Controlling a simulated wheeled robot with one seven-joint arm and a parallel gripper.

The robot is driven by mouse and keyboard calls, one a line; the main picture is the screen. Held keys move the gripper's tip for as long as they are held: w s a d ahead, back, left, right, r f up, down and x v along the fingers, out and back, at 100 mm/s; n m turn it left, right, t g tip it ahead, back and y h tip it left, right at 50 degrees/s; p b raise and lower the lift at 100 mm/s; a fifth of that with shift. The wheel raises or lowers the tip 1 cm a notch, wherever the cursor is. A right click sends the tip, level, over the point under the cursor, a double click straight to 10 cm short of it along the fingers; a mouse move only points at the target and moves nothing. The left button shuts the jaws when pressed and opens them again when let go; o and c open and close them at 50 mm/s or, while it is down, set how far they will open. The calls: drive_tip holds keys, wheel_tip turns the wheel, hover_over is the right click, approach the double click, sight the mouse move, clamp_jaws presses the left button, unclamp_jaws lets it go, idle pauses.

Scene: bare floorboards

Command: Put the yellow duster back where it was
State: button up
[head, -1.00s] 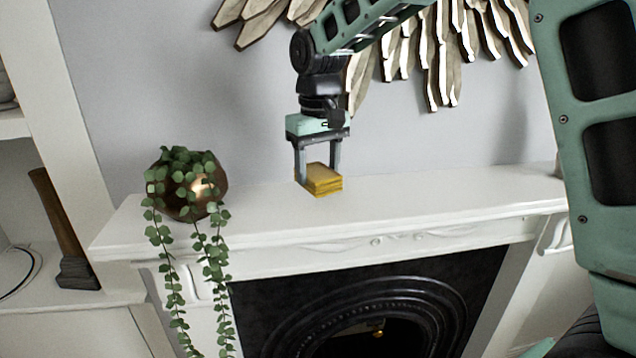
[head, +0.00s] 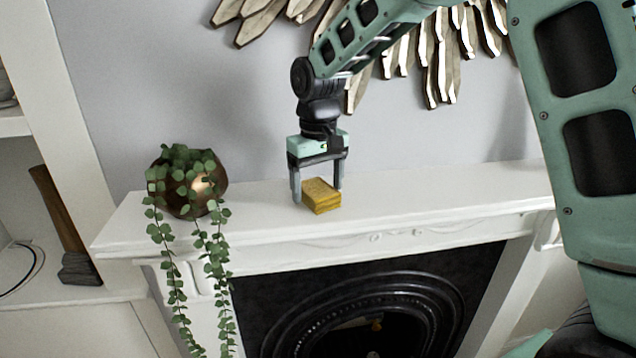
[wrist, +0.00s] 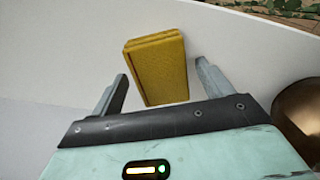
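The yellow duster (head: 321,196) is a small thick block that appears to rest on the white mantel shelf (head: 430,195), near its front edge. My gripper (head: 318,188) points down over it. In the wrist view the duster (wrist: 160,70) lies between and slightly beyond the two fingertips of my gripper (wrist: 160,85), with a gap on either side. My gripper is open and does not seem to hold it.
A round copper pot with a trailing plant (head: 185,185) stands left of the duster on the shelf. A wooden wall decoration (head: 440,60) hangs behind my arm. The shelf to the right is clear.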

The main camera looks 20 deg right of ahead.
sight(318, 188)
wheel_tip(318, 188, up, 12)
drive_tip(key=b, duration=0.2)
drive_tip(key=s+a+f+n, duration=0.2)
drive_tip(key=s+a+f, duration=0.25)
drive_tip(key=s, duration=0.25)
drive_tip(key=s+a+f+n, duration=0.1)
drive_tip(key=s+a+f, duration=0.2)
drive_tip(key=s+a, duration=0.25)
drive_tip(key=s+f+n, duration=0.1)
drive_tip(key=s+f, duration=0.3)
drive_tip(key=s, duration=0.5)
drive_tip(key=s+f+n, duration=0.1)
drive_tip(key=s+f, duration=0.4)
drive_tip(key=s, duration=0.4)
drive_tip(key=shift+s+d+n+y, duration=0.2)
drive_tip(key=shift+d+n+y, duration=0.1)
drive_tip(key=shift+d+n, duration=0.1)
